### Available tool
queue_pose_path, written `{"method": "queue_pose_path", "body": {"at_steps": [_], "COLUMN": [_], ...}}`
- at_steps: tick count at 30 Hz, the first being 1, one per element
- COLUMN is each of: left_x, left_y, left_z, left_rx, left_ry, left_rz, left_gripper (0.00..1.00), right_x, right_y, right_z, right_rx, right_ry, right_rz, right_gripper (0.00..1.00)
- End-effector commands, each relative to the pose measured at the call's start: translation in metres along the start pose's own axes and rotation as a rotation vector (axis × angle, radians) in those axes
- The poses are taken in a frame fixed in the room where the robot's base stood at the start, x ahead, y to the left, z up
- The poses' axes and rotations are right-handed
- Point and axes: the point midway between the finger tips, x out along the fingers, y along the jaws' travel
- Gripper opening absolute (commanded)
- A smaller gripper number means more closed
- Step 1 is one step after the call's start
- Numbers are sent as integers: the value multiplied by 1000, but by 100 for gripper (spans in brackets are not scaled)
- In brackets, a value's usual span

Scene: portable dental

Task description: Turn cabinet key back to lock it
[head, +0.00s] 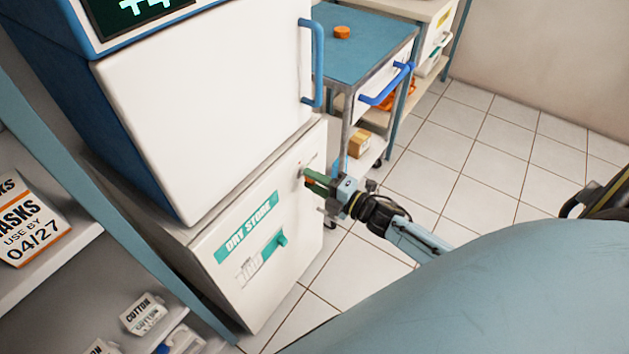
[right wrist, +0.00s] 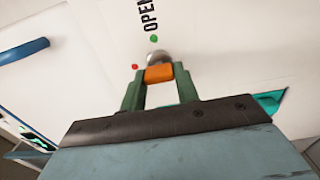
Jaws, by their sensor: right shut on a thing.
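The white cabinet (head: 205,262) labelled DRY STORE stands below a white and blue unit. My right gripper (head: 309,178) is at the upper right of its front. In the right wrist view the green fingers of my right gripper (right wrist: 159,80) are shut on the orange key (right wrist: 159,74). The key is at the round metal lock (right wrist: 158,57) on the cabinet door. A green dot (right wrist: 154,39) lies above the lock beside the word OPEN, and a red dot (right wrist: 135,67) lies to its left. My left gripper is not in view.
A blue-topped cart (head: 365,45) with an orange item on top stands behind the cabinet. A shelf (head: 50,262) with mask and cotton boxes is at the left. The tiled floor (head: 480,150) at the right is mostly clear.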

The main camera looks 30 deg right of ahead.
Motion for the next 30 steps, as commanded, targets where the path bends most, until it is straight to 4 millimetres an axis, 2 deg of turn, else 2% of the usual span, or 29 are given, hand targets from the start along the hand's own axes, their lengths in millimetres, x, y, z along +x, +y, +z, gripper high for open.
{"method": "queue_pose_path", "body": {"at_steps": [8,9,13,23,26,30], "left_x": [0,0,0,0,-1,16], "left_y": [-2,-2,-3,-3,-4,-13], "left_z": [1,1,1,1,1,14], "left_rx": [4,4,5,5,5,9], "left_ry": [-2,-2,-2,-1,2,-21], "left_rz": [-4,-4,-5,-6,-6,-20], "left_gripper": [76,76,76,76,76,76], "right_x": [0,0,0,-2,-12,-38], "right_y": [0,0,0,0,0,0], "right_z": [0,0,0,0,0,0], "right_rx": [-2,-2,-1,0,1,2], "right_ry": [1,1,1,0,-1,-1], "right_rz": [-1,-1,-1,-1,-3,-5], "right_gripper": [8,35,52,53,53,53]}}
